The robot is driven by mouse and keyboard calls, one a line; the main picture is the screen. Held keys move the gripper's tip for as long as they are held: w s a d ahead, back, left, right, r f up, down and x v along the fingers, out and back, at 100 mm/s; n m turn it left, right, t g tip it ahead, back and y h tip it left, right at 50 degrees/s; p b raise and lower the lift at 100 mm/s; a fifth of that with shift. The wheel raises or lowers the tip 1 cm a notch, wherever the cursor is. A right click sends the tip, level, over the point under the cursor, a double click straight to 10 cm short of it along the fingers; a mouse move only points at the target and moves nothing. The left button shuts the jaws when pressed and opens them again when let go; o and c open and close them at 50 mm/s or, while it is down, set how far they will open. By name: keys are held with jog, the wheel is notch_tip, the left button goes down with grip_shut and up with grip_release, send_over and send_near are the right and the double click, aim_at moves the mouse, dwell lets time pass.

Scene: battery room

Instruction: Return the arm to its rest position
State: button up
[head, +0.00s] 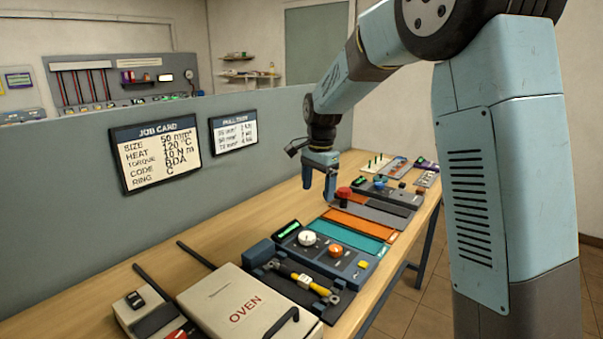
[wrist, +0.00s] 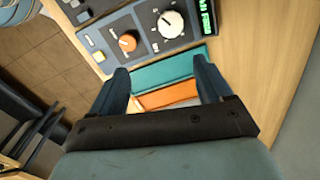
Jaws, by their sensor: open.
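My gripper (head: 320,188) hangs from my blue arm over the bench, pointing down, in the head view. It is above the coloured mats and left of the red knob. In the wrist view my gripper (wrist: 165,92) shows two fingers spread apart with nothing between them. Beyond the fingers lie a teal mat (wrist: 178,70) and an orange mat (wrist: 166,96). My arm is bent, its upper part raised high at the right of the head view.
The wooden bench (head: 225,227) carries an oven (head: 228,297), a dial panel (head: 345,262), a yellow-handled tool (head: 305,282) and a red-knobbed device (head: 343,193). A grey partition (head: 60,195) with a job card (head: 156,150) stands behind. Bare bench lies along the partition.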

jog(key=s+d+r+n+t, duration=0.1)
jog(key=s+d+r+n, duration=0.1)
jog(key=s+d+r, duration=0.45)
jog(key=s+d+r+n+t, duration=0.1)
jog(key=s+d+n, duration=0.3)
jog(key=s, duration=0.9)
jog(key=s+d+n+t, duration=0.3)
jog(key=s+d, duration=0.4)
jog(key=s, duration=0.5)
jog(key=shift+s+d+r+n, duration=0.35)
jog(key=shift+d+r+n, duration=0.05)
